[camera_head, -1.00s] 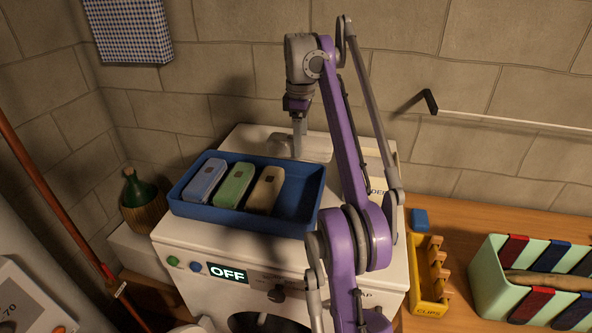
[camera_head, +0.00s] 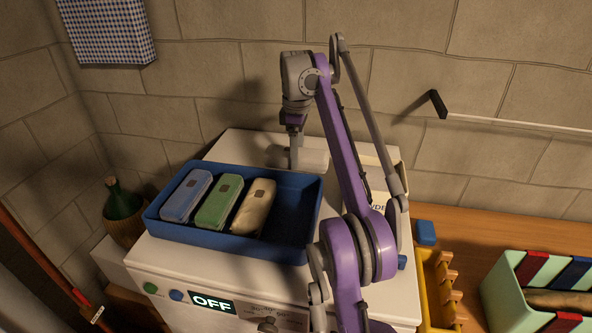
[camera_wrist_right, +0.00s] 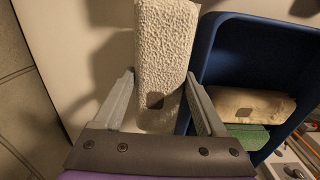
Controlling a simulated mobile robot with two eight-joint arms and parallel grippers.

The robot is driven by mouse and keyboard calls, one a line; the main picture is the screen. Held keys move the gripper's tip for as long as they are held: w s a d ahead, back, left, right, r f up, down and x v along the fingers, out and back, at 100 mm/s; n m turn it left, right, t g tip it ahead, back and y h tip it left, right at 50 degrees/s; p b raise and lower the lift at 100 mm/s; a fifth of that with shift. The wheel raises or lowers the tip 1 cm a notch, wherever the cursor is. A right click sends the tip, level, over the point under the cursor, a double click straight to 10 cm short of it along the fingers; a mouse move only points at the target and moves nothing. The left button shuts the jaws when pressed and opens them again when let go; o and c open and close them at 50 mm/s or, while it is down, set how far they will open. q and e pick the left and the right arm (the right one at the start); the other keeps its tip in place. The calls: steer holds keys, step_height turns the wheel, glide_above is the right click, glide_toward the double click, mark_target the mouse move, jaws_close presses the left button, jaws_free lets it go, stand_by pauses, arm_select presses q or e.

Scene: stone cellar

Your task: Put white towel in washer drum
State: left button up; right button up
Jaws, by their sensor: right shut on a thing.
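The white towel (camera_head: 315,160) is a pale folded bundle behind the blue tray, above the washer's top; I cannot tell whether it touches the top. My right gripper (camera_head: 294,158) reaches down on it and is shut on it. In the right wrist view the towel (camera_wrist_right: 166,55) sits between the two fingers (camera_wrist_right: 160,100), with a small dark tag. The white washer (camera_head: 150,250) shows its top and its control panel with an "OFF" display (camera_head: 213,303). Its drum is below the picture. My left gripper is not in view.
The blue tray (camera_head: 180,236) on the washer holds blue (camera_head: 186,196), green (camera_head: 219,203) and beige (camera_head: 255,207) folded towels; its right part is empty. A green bottle (camera_head: 122,205) stands left. A yellow clip holder (camera_head: 431,290) and mint crate (camera_head: 500,301) stand on the wooden counter (camera_head: 500,240).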

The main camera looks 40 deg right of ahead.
steer(key=f, duration=0.2)
steer(key=f+b, duration=0.1)
steer(key=f, duration=0.1)
steer(key=shift+w, duration=0.3)
steer(key=shift+s+r, duration=0.15)
steer(key=shift+r, duration=0.1)
steer(key=shift+f, duration=0.1)
steer(key=o, duration=1.1)
steer(key=shift+w+f, duration=0.1)
steer(key=shift+w, duration=0.1)
steer(key=shift+o, duration=0.2)
steer(key=shift+s, duration=0.1)
